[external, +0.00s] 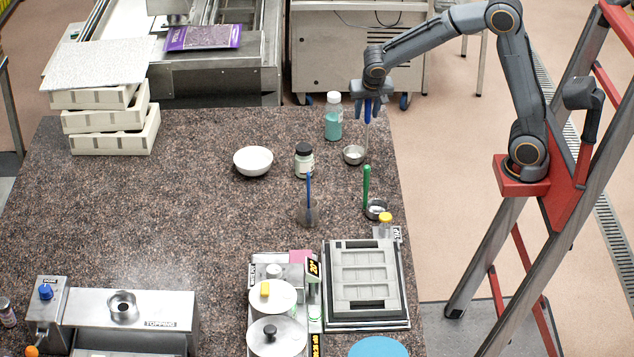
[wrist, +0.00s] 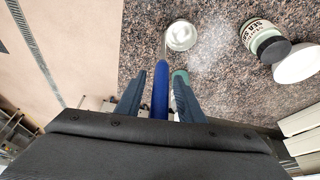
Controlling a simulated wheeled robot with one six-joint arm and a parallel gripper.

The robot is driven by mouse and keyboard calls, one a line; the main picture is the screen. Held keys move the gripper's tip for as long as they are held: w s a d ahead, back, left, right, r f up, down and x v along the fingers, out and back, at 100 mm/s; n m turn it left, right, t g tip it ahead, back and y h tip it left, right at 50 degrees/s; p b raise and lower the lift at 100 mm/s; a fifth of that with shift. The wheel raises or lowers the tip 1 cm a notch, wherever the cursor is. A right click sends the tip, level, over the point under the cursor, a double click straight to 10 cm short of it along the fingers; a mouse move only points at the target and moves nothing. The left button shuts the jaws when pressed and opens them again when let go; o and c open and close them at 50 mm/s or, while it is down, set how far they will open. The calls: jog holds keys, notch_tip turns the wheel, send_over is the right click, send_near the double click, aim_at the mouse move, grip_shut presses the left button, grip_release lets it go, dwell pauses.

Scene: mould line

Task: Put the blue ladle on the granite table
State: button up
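The blue ladle has its blue handle (external: 369,112) upright between the fingers of my gripper (external: 370,108). Its thin shaft runs down to a small metal bowl (external: 353,155) low over the granite table (external: 210,225), near its right edge. I cannot tell whether the bowl touches the table. In the wrist view the handle (wrist: 160,92) stands between the fingertips of my gripper (wrist: 159,85), with narrow gaps on both sides. The fingers look open around it. The ladle's bowl (wrist: 181,36) shows beyond the fingertips, with granite behind it.
A teal bottle (external: 333,122) stands close left of the ladle. A labelled jar (external: 304,161) and a white bowl (external: 253,161) are farther left. A green-handled ladle (external: 367,185) and a blue-handled tool (external: 309,190) stand nearer the front. White moulds (external: 113,142) are stacked at left. The left-middle tabletop is clear.

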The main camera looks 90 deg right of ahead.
jog(key=w+b+v, duration=0.1)
jog(key=b+v, duration=0.1)
jog(key=v, duration=1)
jog(key=s+a+f+n+y, duration=0.2)
jog(key=s+a+f+n, duration=0.5)
jog(key=a+f, duration=0.3)
jog(key=s+a+f+n+y, duration=0.2)
jog(key=s+a+f+n, duration=0.5)
jog(key=f, duration=0.7)
jog(key=a+n, duration=0.2)
jog(key=a, duration=0.1)
jog(key=shift+a+f, duration=0.2)
jog(key=shift+f, duration=0.05)
